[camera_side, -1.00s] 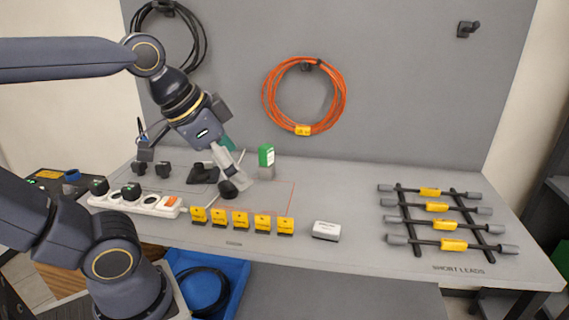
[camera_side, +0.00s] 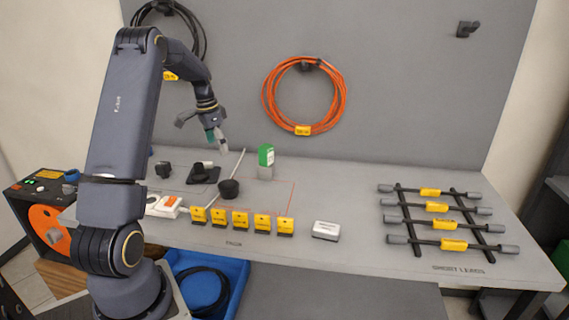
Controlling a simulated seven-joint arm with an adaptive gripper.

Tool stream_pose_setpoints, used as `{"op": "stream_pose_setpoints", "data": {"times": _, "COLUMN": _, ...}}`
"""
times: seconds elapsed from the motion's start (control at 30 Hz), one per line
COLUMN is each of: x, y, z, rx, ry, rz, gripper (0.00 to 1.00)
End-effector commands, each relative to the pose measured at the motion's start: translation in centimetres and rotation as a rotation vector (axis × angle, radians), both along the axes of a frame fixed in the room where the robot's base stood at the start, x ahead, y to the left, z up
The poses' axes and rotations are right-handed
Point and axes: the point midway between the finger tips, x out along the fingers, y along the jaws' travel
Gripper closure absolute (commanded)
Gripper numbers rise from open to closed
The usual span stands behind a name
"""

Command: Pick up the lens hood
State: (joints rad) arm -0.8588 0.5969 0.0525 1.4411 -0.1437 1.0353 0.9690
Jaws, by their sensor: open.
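A small black cup-shaped piece (camera_side: 229,189), which looks like the lens hood, sits on the grey table left of centre. A thin pale stick (camera_side: 239,163) slants up behind it. My gripper (camera_side: 219,143) is open, above and behind the black piece and apart from it. Its fingers are small in this view, and I see nothing held between them. A dark square base (camera_side: 203,175) with a black part on it lies to the left of the black piece.
Several yellow tags (camera_side: 240,219) stand along the front edge, with a white box (camera_side: 326,230) to their right. Short leads (camera_side: 436,206) lie on a rack at right. The table's centre right is clear.

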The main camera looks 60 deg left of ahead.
Motion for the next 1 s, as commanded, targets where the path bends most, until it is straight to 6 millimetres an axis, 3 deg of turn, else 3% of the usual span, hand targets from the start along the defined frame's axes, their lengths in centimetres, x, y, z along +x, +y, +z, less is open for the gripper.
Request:
{"op": "stream_pose_setpoints", "data": {"times": 0.4, "x": 1.1, "y": -0.2, "z": -8.9, "rx": -0.002, "ry": 0.001, "rz": -0.002, "gripper": 0.0}}
{"op": "stream_pose_setpoints", "data": {"times": 0.67, "x": 1.5, "y": -0.2, "z": -11.2, "rx": 0.0, "ry": -0.001, "rz": -0.001, "gripper": 0.0}}
{"op": "stream_pose_setpoints", "data": {"times": 1.0, "x": 2.1, "y": -0.1, "z": -15.7, "rx": 0.0, "ry": -0.001, "rz": -0.002, "gripper": 0.0}}
